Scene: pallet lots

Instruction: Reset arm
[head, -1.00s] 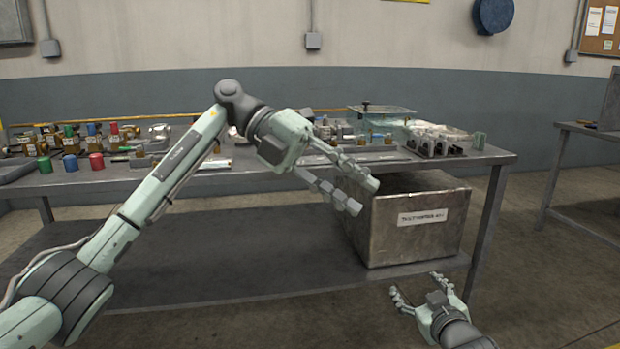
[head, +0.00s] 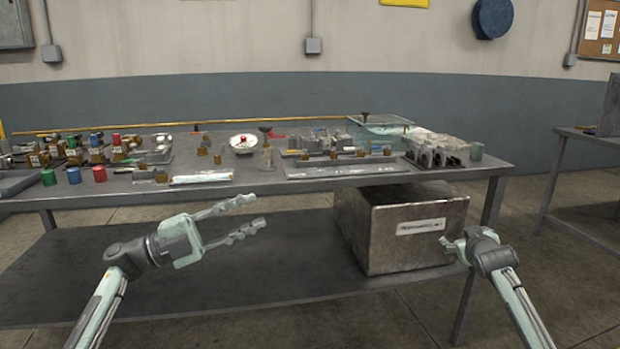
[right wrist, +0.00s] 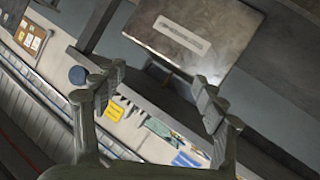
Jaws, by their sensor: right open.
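My left gripper (head: 248,218) is in the head view at the left, in front of the table's front edge. Its two fingers are spread apart with nothing between them. My right gripper (head: 450,244) is at the lower right of the head view, in front of the metal box; its fingers are seen partly end-on there. In the right wrist view my right gripper (right wrist: 160,95) shows two fingers wide apart and nothing held.
A grey table (head: 240,181) carries several coloured cylinders, fittings and trays. A metal box (head: 410,235) with a label stands on its lower shelf (head: 190,270). Another table (head: 580,140) is at the right. Floor shows between the tables.

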